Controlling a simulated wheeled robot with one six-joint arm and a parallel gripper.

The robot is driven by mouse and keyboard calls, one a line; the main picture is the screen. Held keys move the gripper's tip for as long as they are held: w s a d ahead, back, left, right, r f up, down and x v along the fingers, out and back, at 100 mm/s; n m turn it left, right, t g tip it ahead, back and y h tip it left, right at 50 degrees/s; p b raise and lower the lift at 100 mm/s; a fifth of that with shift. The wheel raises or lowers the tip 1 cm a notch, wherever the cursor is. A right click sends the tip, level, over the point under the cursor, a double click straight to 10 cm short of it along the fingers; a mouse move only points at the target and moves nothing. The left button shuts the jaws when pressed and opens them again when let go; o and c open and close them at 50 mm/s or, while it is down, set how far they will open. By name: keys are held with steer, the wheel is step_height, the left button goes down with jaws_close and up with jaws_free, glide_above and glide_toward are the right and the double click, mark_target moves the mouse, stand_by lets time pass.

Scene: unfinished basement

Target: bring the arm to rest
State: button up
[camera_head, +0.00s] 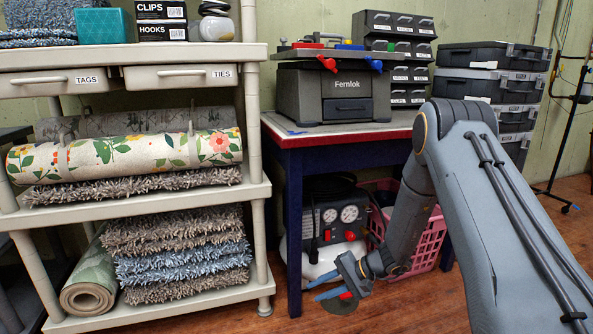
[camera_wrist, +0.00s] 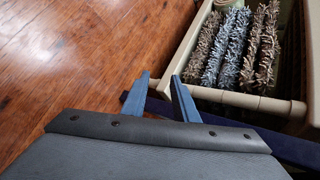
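My gripper (camera_head: 322,290) hangs low in front of the table, beside the air compressor (camera_head: 335,222), with its blue fingers pointing left. My arm reaches down from the right side of the head view and bends at a high elbow. A small red piece and a dark disc show just below the gripper in the head view; I cannot tell what they belong to.
A table (camera_head: 398,129) with dark blue legs holds a grey Fernlok machine (camera_head: 335,95). A pink basket (camera_head: 430,240) stands beneath it, close behind my forearm. A beige shelf (camera_head: 200,208) with rugs stands left. Stacked cases (camera_head: 490,88) stand right. Wooden floor (camera_head: 405,305) is clear in front.

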steer(key=s+d+r+n+h, duration=0.3)
steer(key=s+d+r+h, duration=0.25)
steer(key=s+r, duration=0.55)
steer(key=s+d+r+n+h, duration=0.3)
steer(key=s+d+r+h, duration=0.35)
steer(key=s, duration=0.75)
steer(key=s+a+r+n+g+y, duration=0.1)
steer(key=s+a+r+n, duration=0.1)
steer(key=s+a+r, duration=0.4)
steer(key=s+a+r+n+g+y, duration=0.15)
steer(key=s+a, duration=0.25)
steer(key=a, duration=0.4)
steer(key=s+a+r+n+y, duration=0.1)
steer(key=s+a+r+n, duration=0.2)
steer(key=s+a, duration=0.25)
steer(key=d+r+m+p, duration=0.2)
steer(key=d+r+p, duration=0.4)
steer(key=r+p, duration=0.3)
steer(key=d+r+m+h+p, duration=0.1)
steer(key=d+r+p, duration=0.6)
steer(key=p, duration=0.9)
steer(key=d+r+m+p, duration=0.3)
steer(key=d+r+p, duration=0.3)
steer(key=r+p, duration=0.6)
steer(key=shift+s+d+r+h, duration=0.25)
steer(key=shift+d+r+h, duration=0.05)
steer(key=shift+r+h, duration=0.05)
